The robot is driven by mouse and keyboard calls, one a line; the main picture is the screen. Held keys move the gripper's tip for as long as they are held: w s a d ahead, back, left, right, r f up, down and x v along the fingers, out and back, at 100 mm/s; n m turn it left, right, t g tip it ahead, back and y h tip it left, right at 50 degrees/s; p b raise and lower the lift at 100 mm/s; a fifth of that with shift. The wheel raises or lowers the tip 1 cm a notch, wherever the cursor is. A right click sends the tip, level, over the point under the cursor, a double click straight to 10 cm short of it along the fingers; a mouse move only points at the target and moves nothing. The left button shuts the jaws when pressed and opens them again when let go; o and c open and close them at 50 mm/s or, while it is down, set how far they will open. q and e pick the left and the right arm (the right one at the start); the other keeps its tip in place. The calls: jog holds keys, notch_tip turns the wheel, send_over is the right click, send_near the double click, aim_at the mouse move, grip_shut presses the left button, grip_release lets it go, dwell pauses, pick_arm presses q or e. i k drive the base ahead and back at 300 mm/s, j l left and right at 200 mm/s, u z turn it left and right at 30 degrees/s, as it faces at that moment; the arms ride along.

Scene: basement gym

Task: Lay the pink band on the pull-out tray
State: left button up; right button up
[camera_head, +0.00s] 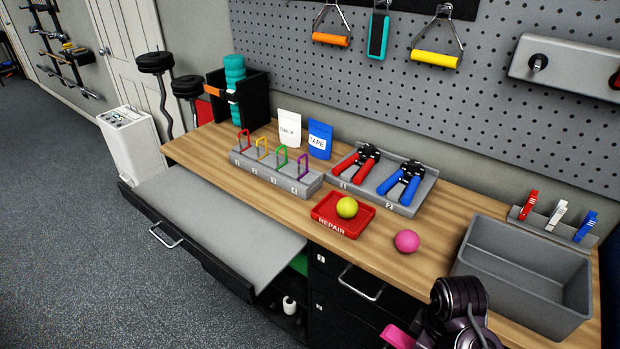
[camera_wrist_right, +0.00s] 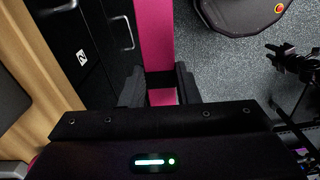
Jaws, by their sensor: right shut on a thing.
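My right arm shows at the bottom right of the head view, with a piece of the pink band (camera_head: 397,337) beside it at the picture's lower edge. In the right wrist view my right gripper (camera_wrist_right: 160,88) is shut on the pink band (camera_wrist_right: 156,38), which runs as a flat strip between the fingers and out of the top of the picture. The pull-out tray (camera_head: 215,215) is a long grey surface drawn out from under the worktop at the left. It is bare. The band is away to its right. My left gripper is not seen.
On the wooden worktop (camera_head: 405,268) are a red REPAIR tray (camera_head: 328,221) with a yellow ball, a pink ball (camera_head: 406,241), a grey bin (camera_head: 475,261) and a rack of coloured hooks (camera_head: 300,186). A drawer handle (camera_head: 360,284) juts out between the tray and my right arm.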

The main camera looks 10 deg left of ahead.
aim_at(239, 239)
jog(key=i+j, duration=0.15)
jog(key=j, duration=0.2)
jog(key=i+j, duration=0.2)
jog(key=j, duration=0.15)
jog(key=i+j, duration=0.15)
jog(key=j, duration=0.25)
jog(key=i+j, duration=0.2)
jog(key=j, duration=0.15)
jog(key=i+j, duration=0.15)
jog(key=j, duration=0.2)
jog(key=i+j, duration=0.2)
jog(key=j, duration=0.15)
jog(key=i+j, duration=0.15)
jog(key=j, duration=0.2)
